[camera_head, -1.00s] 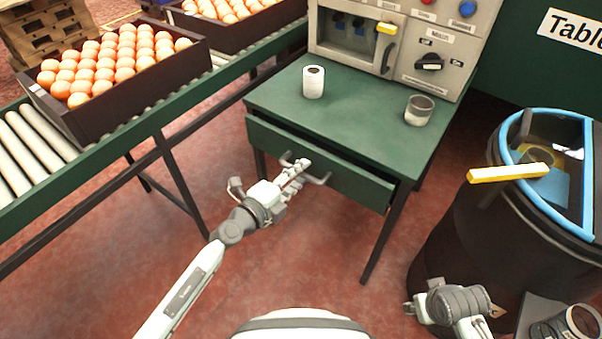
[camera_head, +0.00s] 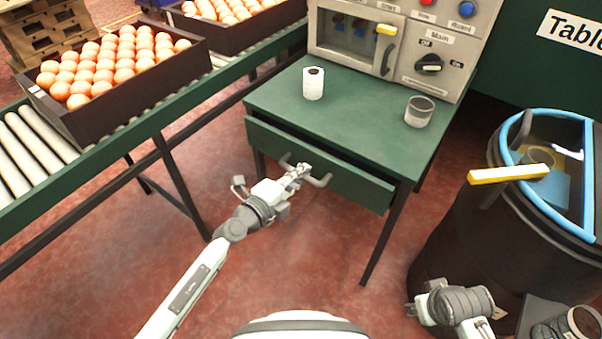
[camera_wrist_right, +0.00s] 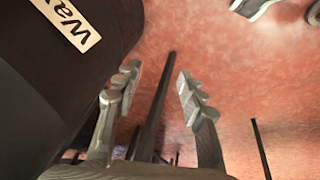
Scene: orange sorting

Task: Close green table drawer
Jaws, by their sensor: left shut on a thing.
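The green table (camera_head: 365,112) stands in the middle of the head view. Its green drawer (camera_head: 352,187) is partly pulled out, with a dark gap showing behind the top of its front panel. The drawer has a grey bar handle (camera_head: 322,182). My left gripper (camera_head: 299,172) is at the handle, its fingers shut on the bar. My right gripper shows in the right wrist view (camera_wrist_right: 158,88) with its fingers apart and nothing between them. It hangs low beside a black barrel, away from the drawer.
A white cup (camera_head: 313,84) and a grey cup (camera_head: 419,111) stand on the tabletop before a control machine (camera_head: 432,40). The black barrel (camera_head: 455,235) with a blue rim is at right. A roller conveyor (camera_head: 35,140) with orange crates (camera_head: 170,75) is at left. Red floor lies open below the drawer.

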